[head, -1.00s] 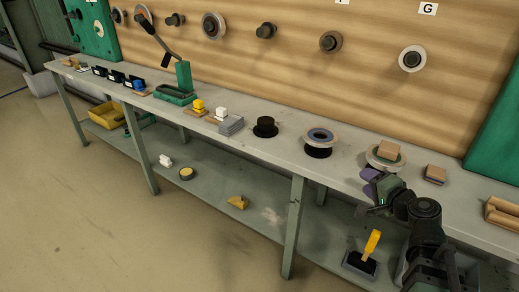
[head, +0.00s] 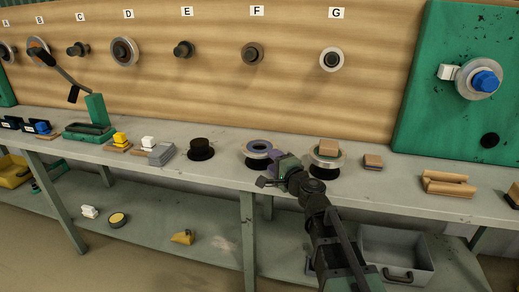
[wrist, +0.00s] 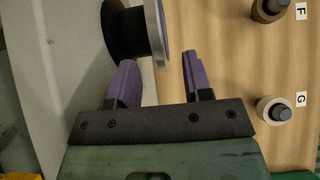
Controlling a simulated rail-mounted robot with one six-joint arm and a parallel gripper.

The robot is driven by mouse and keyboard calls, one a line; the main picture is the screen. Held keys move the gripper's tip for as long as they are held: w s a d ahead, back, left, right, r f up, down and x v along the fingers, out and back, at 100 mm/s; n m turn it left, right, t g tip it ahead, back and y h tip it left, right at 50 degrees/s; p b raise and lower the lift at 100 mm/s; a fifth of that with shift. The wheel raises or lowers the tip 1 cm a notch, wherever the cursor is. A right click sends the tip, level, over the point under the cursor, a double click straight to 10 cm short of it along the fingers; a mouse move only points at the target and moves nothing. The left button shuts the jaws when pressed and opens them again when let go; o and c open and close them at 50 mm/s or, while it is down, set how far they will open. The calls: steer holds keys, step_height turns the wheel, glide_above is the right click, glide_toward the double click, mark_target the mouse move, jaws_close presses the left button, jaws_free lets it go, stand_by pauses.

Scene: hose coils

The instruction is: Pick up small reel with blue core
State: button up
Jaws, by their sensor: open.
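A small pale reel with a blue core (head: 258,146) lies flat on a black round stand (head: 258,163) on the bench. My gripper (head: 277,172) is just in front and to the right of it in the head view. In the wrist view, my gripper (wrist: 158,80) is open and empty, with its purple fingers apart. The reel's grey rim (wrist: 155,30) shows edge-on beyond the fingertips, with the black stand (wrist: 125,32) beside it. The rim lies roughly in line with the gap between the fingers. I cannot tell whether anything touches.
A small block (head: 373,161) lies farther right. A black round piece (head: 201,148) stands to the left. Reels and pegs line the wooden wall (head: 290,95) behind. Bare bench (head: 230,170) shows between the pieces.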

steer(key=x, duration=0.3)
steer(key=shift+w+a+f, duration=0.1)
steer(key=shift+w+a, duration=0.1)
steer(key=shift+a, duration=0.05)
jaws_close()
